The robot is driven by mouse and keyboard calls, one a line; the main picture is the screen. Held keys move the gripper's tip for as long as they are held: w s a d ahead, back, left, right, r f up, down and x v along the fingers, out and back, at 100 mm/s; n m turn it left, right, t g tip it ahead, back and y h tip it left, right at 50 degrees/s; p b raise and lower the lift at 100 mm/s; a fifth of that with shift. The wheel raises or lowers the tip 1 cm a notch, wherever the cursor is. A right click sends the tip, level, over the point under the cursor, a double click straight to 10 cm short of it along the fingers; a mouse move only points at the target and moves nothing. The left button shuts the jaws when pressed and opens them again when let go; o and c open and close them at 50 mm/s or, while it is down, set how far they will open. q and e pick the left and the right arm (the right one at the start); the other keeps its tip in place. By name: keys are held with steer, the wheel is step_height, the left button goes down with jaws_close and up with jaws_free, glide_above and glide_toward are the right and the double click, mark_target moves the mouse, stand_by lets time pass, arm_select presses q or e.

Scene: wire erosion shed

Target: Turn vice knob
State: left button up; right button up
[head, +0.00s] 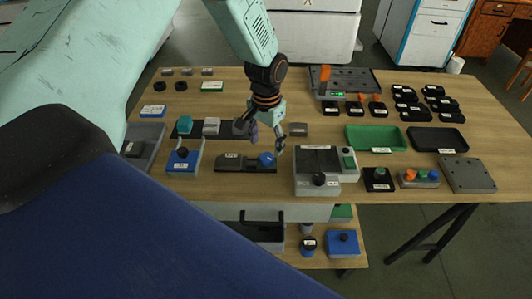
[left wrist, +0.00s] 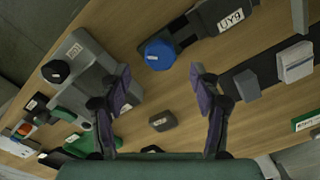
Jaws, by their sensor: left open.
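A long, low dark fixture that looks like the vice (head: 231,165) lies near the front edge of the table, with a round blue knob (head: 267,159) at its right end. My left gripper (head: 266,141) is open and points down just above and behind the knob. In the left wrist view the blue knob (left wrist: 158,54) shows beyond the open fingertips (left wrist: 160,78), roughly midway between them and apart from both. The dark body (left wrist: 205,22) with a white label is at the top. Nothing is between the fingers. My right gripper is not in view.
A grey box (head: 304,160) with a black knob stands close right of the vice. A blue fixture (head: 182,160) is to the left. Dark and grey blocks (head: 211,127) lie behind it. Green (head: 360,138) and black (head: 425,139) trays are farther right.

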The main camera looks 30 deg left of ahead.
mark_target(266, 157)
arm_select(q)
steer(key=shift+f, duration=2.4)
steer(key=c, duration=1.1)
steer(key=shift+c, duration=0.3)
steer(key=o, duration=1.2)
steer(key=shift+c, duration=0.2)
steer(key=shift+w, duration=0.1)
step_height(266, 157, up, 12)
